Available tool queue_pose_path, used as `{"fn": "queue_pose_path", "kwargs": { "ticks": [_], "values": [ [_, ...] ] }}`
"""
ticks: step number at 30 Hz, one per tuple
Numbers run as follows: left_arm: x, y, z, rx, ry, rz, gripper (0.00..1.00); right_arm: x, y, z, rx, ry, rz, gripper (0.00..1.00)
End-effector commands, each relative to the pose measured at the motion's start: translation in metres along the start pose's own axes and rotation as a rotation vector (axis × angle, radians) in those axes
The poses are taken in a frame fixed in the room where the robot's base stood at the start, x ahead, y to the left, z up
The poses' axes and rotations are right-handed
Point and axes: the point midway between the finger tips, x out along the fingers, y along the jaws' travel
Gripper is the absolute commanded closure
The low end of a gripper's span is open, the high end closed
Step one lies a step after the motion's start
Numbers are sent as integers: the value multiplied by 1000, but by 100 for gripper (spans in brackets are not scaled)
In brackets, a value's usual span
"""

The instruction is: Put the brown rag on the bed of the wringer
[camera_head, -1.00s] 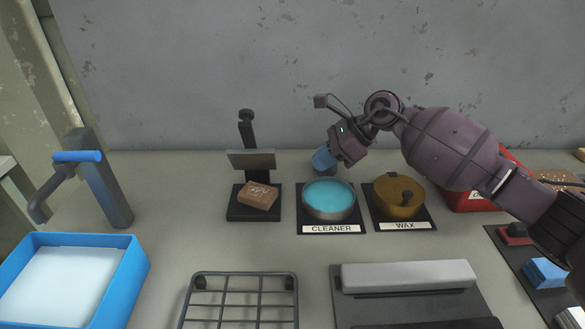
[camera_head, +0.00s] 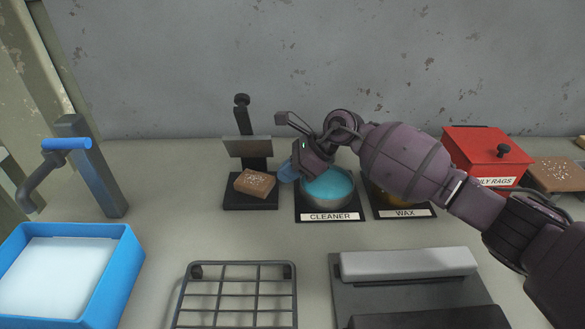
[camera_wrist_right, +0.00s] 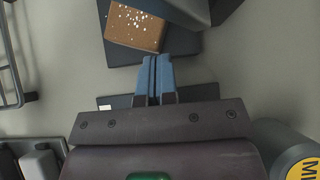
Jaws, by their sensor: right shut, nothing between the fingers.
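The brown rag (camera_head: 255,183), a folded block with white specks, lies slightly turned on the black bed of the wringer (camera_head: 238,203). The wringer's grey plate (camera_head: 248,147) is raised above and behind it on a dark post. My right gripper (camera_head: 284,173) is shut and empty, just right of the rag, near the left rim of the cleaner tin. In the right wrist view its blue fingers (camera_wrist_right: 157,62) are together, and the rag (camera_wrist_right: 138,28) lies just beyond their tips, partly covered by the plate. My left gripper is not in view.
The cleaner tin (camera_head: 327,189) and the wax tin (camera_head: 386,200) stand right of the wringer, the wax partly behind my arm. A red oily-rags box (camera_head: 487,156) is farther right. A blue basin (camera_head: 128,262) and wire rack (camera_head: 235,264) are in front.

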Motion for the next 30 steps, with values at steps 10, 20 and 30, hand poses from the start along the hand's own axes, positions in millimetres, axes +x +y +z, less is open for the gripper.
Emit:
{"fn": "queue_pose_path", "kwargs": {
  "ticks": [10,20,30],
  "values": [
    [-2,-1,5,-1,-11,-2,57,5,0,6,-2,0,2,100],
    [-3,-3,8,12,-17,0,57,14,0,14,0,0,1,100],
    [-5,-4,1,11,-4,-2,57,2,1,18,-2,0,-2,100]
  ]
}}
